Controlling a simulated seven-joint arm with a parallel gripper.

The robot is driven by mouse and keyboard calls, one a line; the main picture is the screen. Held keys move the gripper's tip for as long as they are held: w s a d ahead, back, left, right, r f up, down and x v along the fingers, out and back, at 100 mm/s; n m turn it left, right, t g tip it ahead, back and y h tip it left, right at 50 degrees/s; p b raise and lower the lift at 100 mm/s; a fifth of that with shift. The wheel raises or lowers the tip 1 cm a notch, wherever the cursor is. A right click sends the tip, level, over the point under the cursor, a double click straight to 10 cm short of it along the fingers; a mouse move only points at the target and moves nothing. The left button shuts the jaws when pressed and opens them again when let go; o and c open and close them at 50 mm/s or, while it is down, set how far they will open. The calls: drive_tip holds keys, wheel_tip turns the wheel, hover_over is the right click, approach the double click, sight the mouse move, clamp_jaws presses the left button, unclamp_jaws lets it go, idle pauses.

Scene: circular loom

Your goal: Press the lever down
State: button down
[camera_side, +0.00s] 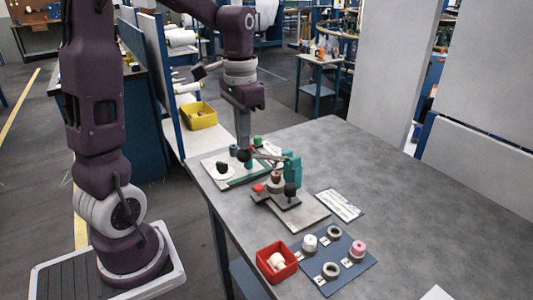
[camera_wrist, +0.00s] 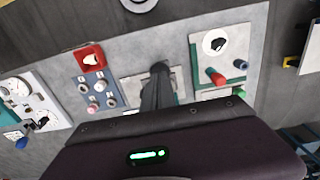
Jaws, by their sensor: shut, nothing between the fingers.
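The lever (camera_side: 268,157) is a thin grey bar that runs left from a green upright post (camera_side: 293,168) in the side view. A dark round knob (camera_side: 243,156) is at its left end. My gripper (camera_side: 243,147) points straight down with its fingers shut and empty. Its tips are right at the top of the knob; I cannot tell whether they touch it. In the wrist view my gripper (camera_wrist: 160,70) hides most of the lever. The post stands on a grey base plate (camera_side: 300,216) that also carries red and black knobs.
Left of the post is a white plate (camera_side: 219,178) with a black piece, a blue peg and a green peg. In front are a red bin (camera_side: 276,262) and a blue mat (camera_side: 345,271) with several small rings.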

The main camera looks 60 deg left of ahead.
sight(244, 156)
drive_tip(key=shift+f, duration=2.75)
drive_tip(key=shift+r, duration=3.05)
drive_tip(key=s+d+r+t, duration=0.4)
drive_tip(key=s+d+t, duration=0.1)
drive_tip(key=s+d, duration=0.8)
drive_tip(key=shift+s+d+t, duration=0.3)
drive_tip(key=shift+s+d, duration=0.05)
drive_tip(key=shift+s, duration=0.1)
